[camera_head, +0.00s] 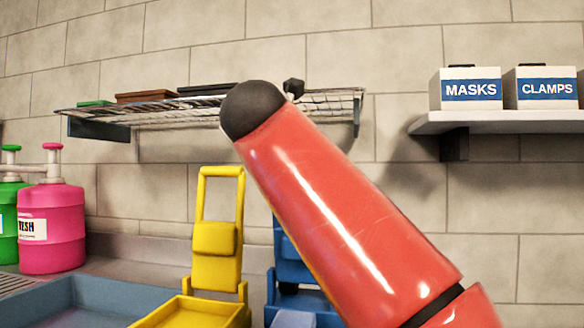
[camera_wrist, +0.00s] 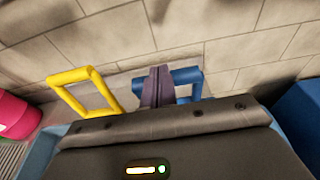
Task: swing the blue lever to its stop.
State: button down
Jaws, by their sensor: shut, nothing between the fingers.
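The blue lever (camera_wrist: 188,75) shows in the wrist view as a blue loop handle, just right of and partly behind the fingers. In the head view only its lower blue part (camera_head: 287,272) shows; my red arm covers the rest. My gripper (camera_wrist: 156,84) is shut and empty, its dark fingers close together in front of the left side of the blue loop. I cannot tell whether they touch it. In the head view my gripper is hidden behind my arm.
A yellow lever (camera_head: 216,240) stands upright left of the blue one; its loop also shows in the wrist view (camera_wrist: 85,90). Pink (camera_head: 55,225) and green (camera_head: 10,200) pump bottles stand at left. A wire shelf (camera_head: 200,108) and a shelf with labelled boxes (camera_head: 500,122) hang above.

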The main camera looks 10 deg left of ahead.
jog(key=shift+w+d+r, duration=0.1)
jog(key=shift+w+r, duration=0.05)
jog(key=shift+w, duration=0.8)
